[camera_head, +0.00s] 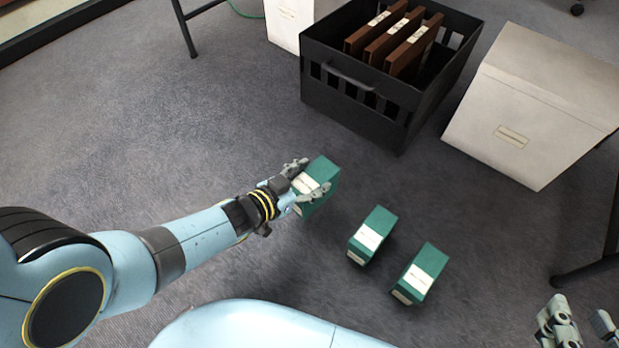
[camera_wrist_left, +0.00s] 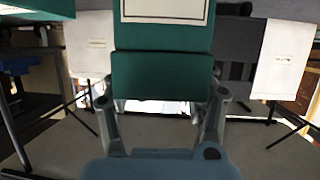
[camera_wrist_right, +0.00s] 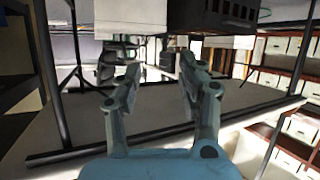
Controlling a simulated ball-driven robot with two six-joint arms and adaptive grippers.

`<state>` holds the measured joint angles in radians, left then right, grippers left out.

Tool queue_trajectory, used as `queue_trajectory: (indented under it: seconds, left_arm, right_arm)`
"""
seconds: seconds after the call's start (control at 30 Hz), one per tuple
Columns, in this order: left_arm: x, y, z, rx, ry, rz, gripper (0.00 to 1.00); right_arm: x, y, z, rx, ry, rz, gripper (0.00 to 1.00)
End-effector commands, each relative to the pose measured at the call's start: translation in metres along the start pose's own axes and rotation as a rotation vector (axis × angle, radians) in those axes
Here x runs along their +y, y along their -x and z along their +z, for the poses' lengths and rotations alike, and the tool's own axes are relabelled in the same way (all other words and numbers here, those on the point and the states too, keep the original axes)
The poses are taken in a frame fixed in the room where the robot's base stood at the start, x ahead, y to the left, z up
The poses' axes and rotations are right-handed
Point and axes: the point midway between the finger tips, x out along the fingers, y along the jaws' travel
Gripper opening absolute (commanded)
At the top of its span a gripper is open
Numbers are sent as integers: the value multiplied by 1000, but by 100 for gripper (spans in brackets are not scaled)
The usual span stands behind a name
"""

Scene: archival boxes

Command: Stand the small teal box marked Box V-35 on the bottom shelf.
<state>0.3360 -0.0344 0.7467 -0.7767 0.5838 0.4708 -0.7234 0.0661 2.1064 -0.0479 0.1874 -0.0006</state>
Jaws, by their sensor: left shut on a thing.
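My left gripper (camera_head: 310,179) is shut on a teal box (camera_head: 324,168) with a cream label. In the left wrist view the held teal box (camera_wrist_left: 160,75) fills the space between the fingers, its label partly cut off at the top. Two more small teal boxes stand apart to the right, a nearer-centre one (camera_head: 378,222) and a right one (camera_head: 431,262). The label writing is too small to read, so I cannot tell which is Box V-35. My right gripper (camera_head: 582,322) is at the bottom right corner, open and empty; it also shows in the right wrist view (camera_wrist_right: 160,72).
A black crate (camera_head: 346,105) holding several brown folders stands behind the teal boxes. A large white box (camera_head: 530,110) is at the right, a smaller one (camera_head: 290,22) at the top. Shelving with white boxes (camera_wrist_right: 300,127) shows in the right wrist view. The grey floor at left is clear.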

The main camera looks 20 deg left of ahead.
Motion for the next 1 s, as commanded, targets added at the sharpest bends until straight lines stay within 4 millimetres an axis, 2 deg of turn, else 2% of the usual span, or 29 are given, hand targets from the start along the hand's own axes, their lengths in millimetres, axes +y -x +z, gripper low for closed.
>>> queue_trajectory:
  seconds: [0.1, 0.13, 0.2, 0.5, 1.0]
  left_arm:
    - [0, 2, -10, 5, -1, 0, 0]
    - [-1, 3, -12, 5, -1, 0, 0]
    - [-1, 5, -20, 7, -2, -1, 0]
    - [0, 11, -29, 3, 0, 0, 0]
    - [0, 12, -29, 1, 0, 0, 0]
  right_arm:
    - [-2, 19, 35, -137, -13, -1, 40]
    - [-1, 19, 36, -159, -14, 0, 40]
    - [1, 11, 27, -203, -16, 2, 40]
    - [5, 6, 20, -348, -23, 2, 40]
    - [5, 6, 20, -369, -24, 1, 40]
